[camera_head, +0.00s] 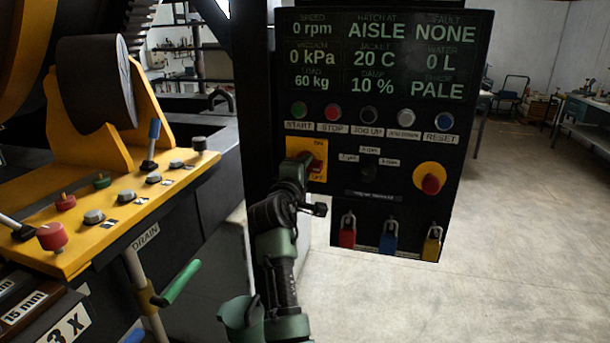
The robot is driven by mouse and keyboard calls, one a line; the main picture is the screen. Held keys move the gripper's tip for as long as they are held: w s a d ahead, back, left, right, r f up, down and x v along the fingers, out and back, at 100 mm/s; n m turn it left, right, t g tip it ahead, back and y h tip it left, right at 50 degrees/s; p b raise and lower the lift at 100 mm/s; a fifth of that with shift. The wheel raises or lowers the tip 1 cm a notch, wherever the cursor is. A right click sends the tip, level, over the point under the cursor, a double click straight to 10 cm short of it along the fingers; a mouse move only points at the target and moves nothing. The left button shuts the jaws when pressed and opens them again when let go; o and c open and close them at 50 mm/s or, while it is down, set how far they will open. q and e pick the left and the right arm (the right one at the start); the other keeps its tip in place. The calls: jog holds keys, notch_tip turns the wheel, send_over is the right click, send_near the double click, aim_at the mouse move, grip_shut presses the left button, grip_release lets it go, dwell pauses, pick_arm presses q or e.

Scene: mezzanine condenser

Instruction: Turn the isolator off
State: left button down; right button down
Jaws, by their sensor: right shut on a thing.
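The isolator (319,151) is a yellow plate on the left side of the black control panel (400,215), with ON marked at its top and OFF low down. A red handle (317,165) shows at its middle. My right gripper (303,165) reaches up from below and is shut on this handle, covering its left part. Which mark the handle points to is hard to tell behind the gripper. My left gripper is out of view.
The panel's display shows 0 rpm and fault NONE. Beside the isolator are push buttons, a red knob on yellow (431,184) and three padlocks (388,236). Open floor (520,230) lies right.

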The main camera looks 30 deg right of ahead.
jog(key=m+b, duration=0.2)
jog(key=m, duration=0.1)
jog(key=m+b, duration=0.1)
jog(key=shift+f+m+b, duration=0.25)
jog(key=shift+m+b, duration=0.05)
jog(key=shift+b, duration=0.05)
jog(key=m+b, duration=0.2)
jog(key=m, duration=0.1)
jog(key=shift+m+b, duration=0.3)
jog(key=shift+w+m+b, duration=0.1)
jog(key=shift+m+b, duration=0.25)
jog(key=shift+m, duration=0.05)
jog(key=c, duration=1.5)
grip_release()
jog(key=shift+c, duration=0.2)
jog(key=o, duration=0.3)
jog(key=shift+f, duration=0.1)
